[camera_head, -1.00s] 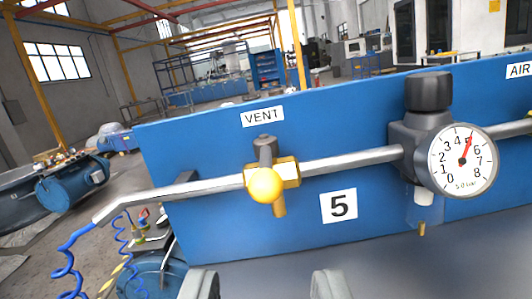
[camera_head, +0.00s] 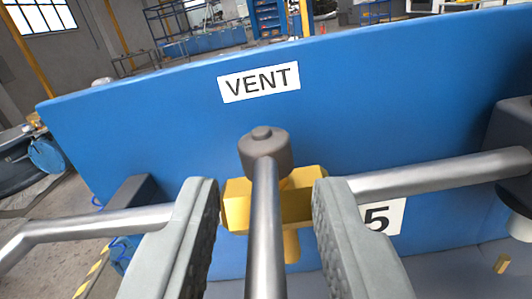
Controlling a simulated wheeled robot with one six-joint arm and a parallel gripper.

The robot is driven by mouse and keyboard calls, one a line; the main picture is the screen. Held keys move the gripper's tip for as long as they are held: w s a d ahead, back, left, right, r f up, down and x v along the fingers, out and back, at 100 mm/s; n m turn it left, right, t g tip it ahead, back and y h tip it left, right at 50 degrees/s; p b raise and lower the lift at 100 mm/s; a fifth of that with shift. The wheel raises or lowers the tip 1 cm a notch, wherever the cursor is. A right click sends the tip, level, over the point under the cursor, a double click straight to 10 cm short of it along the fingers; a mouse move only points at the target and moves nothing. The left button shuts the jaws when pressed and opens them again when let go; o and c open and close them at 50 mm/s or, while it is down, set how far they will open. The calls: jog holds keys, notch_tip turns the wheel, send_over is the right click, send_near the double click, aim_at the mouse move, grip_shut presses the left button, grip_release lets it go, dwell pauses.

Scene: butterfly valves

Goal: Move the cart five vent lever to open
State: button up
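The vent lever (camera_head: 265,215) is a grey metal rod on a dark round hub on top of a brass valve body (camera_head: 237,205). It points out from the panel toward the camera, across the pipe. Its yellow ball end is out of view below. The VENT label (camera_head: 259,82) is above the valve, and the cart's "5" label (camera_head: 384,217) is partly hidden behind my right finger. My gripper (camera_head: 266,190) is open, with one finger on each side of the lever. Clear gaps show between the rod and both fingers.
The blue panel (camera_head: 400,90) stands close behind the valve. A metal pipe (camera_head: 440,175) runs left and right from the valve, behind the fingers. A dark regulator body (camera_head: 515,145) is at the right edge. Open floor shows at the lower left.

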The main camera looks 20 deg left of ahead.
jog(key=shift+w+a, duration=0.15)
jog(key=shift+w, duration=0.45)
jog(key=shift+c, duration=0.4)
grip_shut()
